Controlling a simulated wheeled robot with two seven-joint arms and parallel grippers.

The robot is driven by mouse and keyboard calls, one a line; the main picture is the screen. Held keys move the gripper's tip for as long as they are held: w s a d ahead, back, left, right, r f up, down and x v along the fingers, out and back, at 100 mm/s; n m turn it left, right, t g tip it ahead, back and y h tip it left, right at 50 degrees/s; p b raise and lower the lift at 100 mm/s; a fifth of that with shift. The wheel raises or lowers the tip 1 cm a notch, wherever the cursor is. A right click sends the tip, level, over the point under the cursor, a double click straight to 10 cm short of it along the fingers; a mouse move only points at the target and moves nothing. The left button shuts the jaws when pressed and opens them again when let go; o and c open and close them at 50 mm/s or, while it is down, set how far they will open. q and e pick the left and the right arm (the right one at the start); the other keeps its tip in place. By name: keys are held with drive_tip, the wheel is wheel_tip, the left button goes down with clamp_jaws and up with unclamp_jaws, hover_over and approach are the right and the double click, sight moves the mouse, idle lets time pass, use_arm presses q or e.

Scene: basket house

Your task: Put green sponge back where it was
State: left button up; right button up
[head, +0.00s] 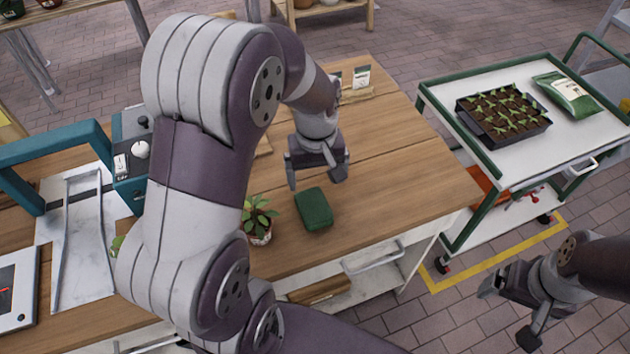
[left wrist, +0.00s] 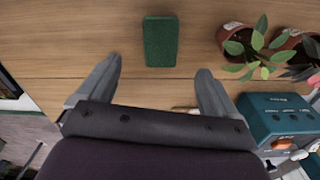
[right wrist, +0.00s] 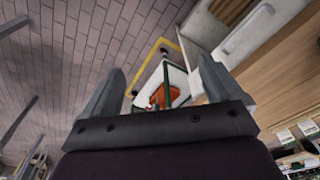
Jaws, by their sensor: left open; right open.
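The green sponge (head: 314,209) lies flat on the wooden table (head: 400,190), near its front edge and right of a potted plant. In the left wrist view the sponge (left wrist: 160,41) lies beyond the fingertips, roughly centred between them. My left gripper (head: 316,180) is open and empty, just behind the sponge in the head view and apart from it. My right gripper (head: 508,312) is open and empty, low at the right over the floor, away from the table. It also shows open in the right wrist view (right wrist: 160,80).
A potted plant (head: 258,220) stands left of the sponge. A teal machine (head: 130,150) and a metal plate (head: 75,240) are at the left. A white cart (head: 480,165) with a seedling tray (head: 503,115) and green bag (head: 568,95) stands right. Bare wood lies right of the sponge.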

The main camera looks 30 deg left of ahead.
use_arm(q)
drive_tip(key=s+d+m+t, duration=0.1)
drive_tip(key=s+d+m, duration=0.3)
drive_tip(key=s+m, duration=0.3)
drive_tip(key=shift+s+m, duration=0.4)
drive_tip(key=shift+m, duration=0.2)
drive_tip(key=shift+f, duration=0.1)
